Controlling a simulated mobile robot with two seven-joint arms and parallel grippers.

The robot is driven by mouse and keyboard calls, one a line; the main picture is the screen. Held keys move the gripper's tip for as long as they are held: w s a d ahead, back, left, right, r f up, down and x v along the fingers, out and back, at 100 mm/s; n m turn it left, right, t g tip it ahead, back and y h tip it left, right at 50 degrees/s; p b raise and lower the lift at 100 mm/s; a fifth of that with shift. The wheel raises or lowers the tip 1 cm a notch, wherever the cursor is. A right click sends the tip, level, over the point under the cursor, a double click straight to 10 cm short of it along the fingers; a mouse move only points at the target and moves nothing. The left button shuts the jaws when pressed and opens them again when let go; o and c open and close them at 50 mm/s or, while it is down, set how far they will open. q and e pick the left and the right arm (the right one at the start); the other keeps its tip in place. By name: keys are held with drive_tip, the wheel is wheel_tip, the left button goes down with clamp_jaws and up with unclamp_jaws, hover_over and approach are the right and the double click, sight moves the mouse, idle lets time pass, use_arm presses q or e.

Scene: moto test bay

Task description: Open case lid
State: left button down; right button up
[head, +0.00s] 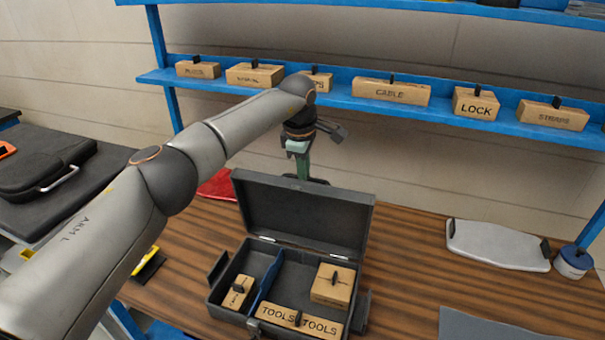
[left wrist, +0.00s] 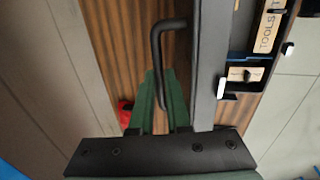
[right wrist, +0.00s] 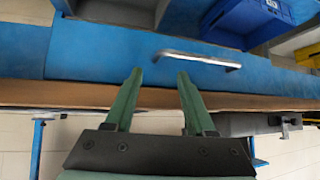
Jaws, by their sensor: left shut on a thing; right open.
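The dark grey case (head: 216,292) stands on the wooden bench with its lid (head: 300,215) raised, roughly upright at the back hinges. My left gripper (head: 303,168) is at the lid's top edge, pointing down from behind. In the left wrist view its green fingers (left wrist: 166,82) are shut on the lid's black handle (left wrist: 157,45). The grey lid also shows there (left wrist: 207,70). The open case holds tan blocks, including a long TOOLS block (head: 299,320), and a blue divider (head: 266,280). My right gripper (right wrist: 160,76) is open and empty, outside the head view.
A blue shelf (head: 440,113) with labelled blocks runs behind the bench (head: 410,262). A white tray (head: 497,245) and a blue-and-white tin (head: 573,262) are at right. A red thing (head: 218,186) lies behind the case. A blue drawer front with a metal handle (right wrist: 198,59) faces my right gripper.

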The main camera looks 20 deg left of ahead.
use_arm(q)
drive_tip(key=shift+w+f, duration=0.35)
drive_tip(key=shift+w, duration=0.25)
idle(0.3)
drive_tip(key=c, duration=0.9)
unclamp_jaws()
drive_tip(key=shift+w+a, duration=0.1)
drive_tip(key=shift+r, duration=0.15)
drive_tip(key=r, duration=0.4)
drive_tip(key=s+r, duration=0.1)
drive_tip(key=r, duration=0.3)
drive_tip(key=s+r, duration=0.1)
drive_tip(key=r, duration=0.3)
drive_tip(key=shift+s+r+b, duration=0.1)
drive_tip(key=shift+s+b, duration=0.15)
drive_tip(key=shift+b, duration=0.05)
drive_tip(key=shift+c, duration=0.3)
